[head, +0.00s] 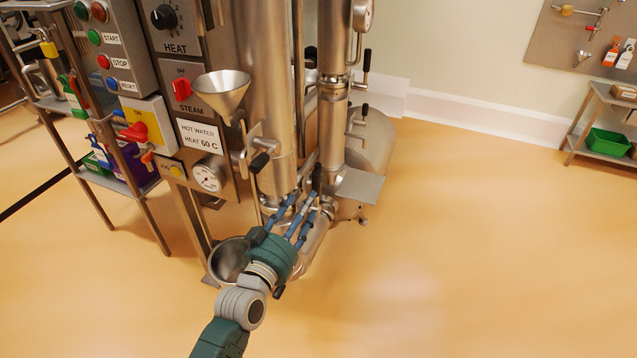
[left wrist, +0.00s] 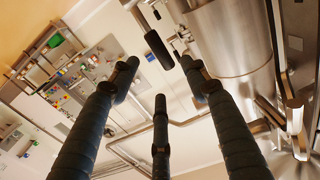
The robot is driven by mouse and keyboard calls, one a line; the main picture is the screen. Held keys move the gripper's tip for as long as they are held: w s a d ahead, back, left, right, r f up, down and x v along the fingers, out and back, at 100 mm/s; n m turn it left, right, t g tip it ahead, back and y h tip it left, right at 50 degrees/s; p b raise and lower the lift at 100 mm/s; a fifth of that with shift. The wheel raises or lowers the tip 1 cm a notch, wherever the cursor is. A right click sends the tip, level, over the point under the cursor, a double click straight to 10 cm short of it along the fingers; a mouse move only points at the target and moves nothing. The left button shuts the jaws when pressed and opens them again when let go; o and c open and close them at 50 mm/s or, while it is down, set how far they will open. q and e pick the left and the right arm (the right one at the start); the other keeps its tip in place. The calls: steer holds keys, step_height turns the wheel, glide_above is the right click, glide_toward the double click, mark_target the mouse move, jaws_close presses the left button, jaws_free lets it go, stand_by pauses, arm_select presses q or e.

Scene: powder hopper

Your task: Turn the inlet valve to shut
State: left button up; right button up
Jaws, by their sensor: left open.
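My left gripper (head: 302,204) is at the foot of the steel pipework, with its blue fingers spread and nothing between them. A black valve handle (head: 316,178) stands roughly upright just beyond the fingertips. In the left wrist view a black handle (left wrist: 159,50) shows ahead of the open fingers (left wrist: 160,80), between the two upper fingertips and apparently apart from them. I take it to be the inlet valve handle, but no label shows. Its valve body is partly hidden by the pipes and fingers. My right gripper is not in view.
A steel funnel (head: 221,92) and another black-handled lever (head: 259,162) are left of the gripper. A steel bowl (head: 229,258) sits under my wrist. A flat steel plate (head: 360,187) juts out on the right. The floor on the right is clear.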

mark_target(317, 185)
arm_select(q)
steer(key=b+x, duration=0.1)
steer(key=x, duration=0.7)
steer(key=shift+w+d+f, duration=0.1)
steer(key=shift+w, duration=0.3)
steer(key=shift+w+d+b, duration=0.2)
steer(key=shift+w+b, duration=0.15)
steer(key=shift+w, duration=0.3)
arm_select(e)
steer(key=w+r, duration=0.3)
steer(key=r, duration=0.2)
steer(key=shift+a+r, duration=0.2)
arm_select(q)
jaws_close()
